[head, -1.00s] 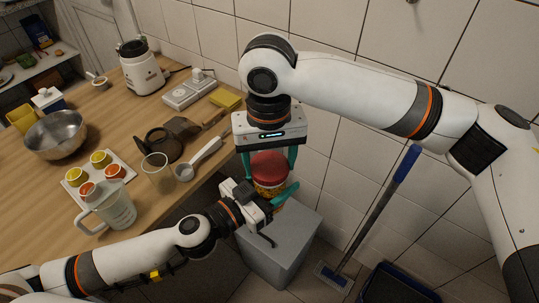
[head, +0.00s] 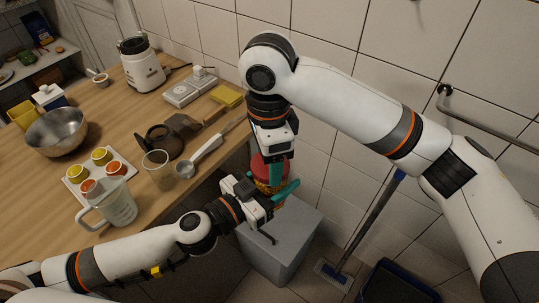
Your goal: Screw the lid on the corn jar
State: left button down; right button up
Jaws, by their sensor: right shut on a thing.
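The corn jar (head: 262,186) has a red lid (head: 257,166) on top and is beyond the table's right edge, in front of a grey box. Both are partly hidden by my grippers. My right gripper (head: 276,172) comes down from above and is shut on the lid, with one teal finger in front of it. I cannot tell how far the lid is turned. My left gripper (head: 277,194) reaches in from the lower left at the jar's body. One teal finger lies along the jar's near side; the other is hidden.
The grey box (head: 285,240) stands below the jar.

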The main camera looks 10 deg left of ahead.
jog(key=m, duration=0.3)
jog(key=shift+m, duration=0.4)
jog(key=shift+w, duration=0.1)
jog(key=o, duration=1)
jog(key=shift+c, duration=0.2)
jog(key=shift+r, duration=0.1)
jog(key=shift+r, duration=2.2)
jog(key=shift+c, duration=0.3)
